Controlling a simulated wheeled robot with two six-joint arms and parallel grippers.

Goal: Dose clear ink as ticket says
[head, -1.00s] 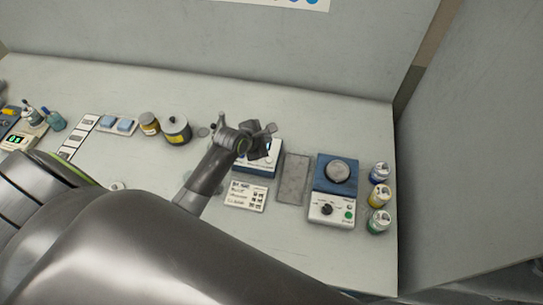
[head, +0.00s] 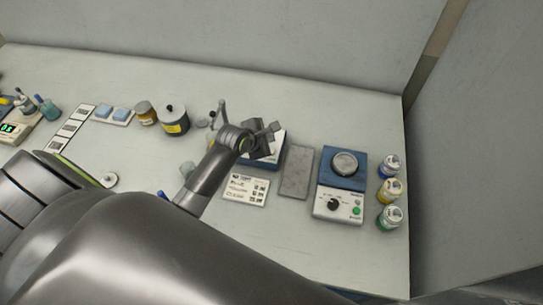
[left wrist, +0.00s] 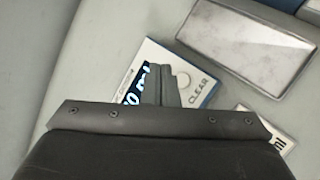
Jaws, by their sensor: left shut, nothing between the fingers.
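A white and blue dosing unit marked CLEAR (left wrist: 202,88) lies under my left gripper in the left wrist view. Its display (left wrist: 132,95) ends in "0 ml", partly hidden by my fingers. A round pale button (left wrist: 183,80) sits beside the fingertips; I cannot tell whether they touch the unit. My left gripper (left wrist: 158,72) is shut and empty. In the head view it (head: 268,140) covers much of the dosing unit (head: 262,163). The printed ticket (head: 246,190) lies just in front of the unit; its print is too small to read. My right gripper is not in view.
A grey plate (head: 297,172) lies right of the unit. Beyond it stands a blue and white machine (head: 339,204) with a dial, then three capped bottles (head: 390,191) near the table's right edge. Jars (head: 174,121) stand at the back left. A scale (head: 14,129) is far left.

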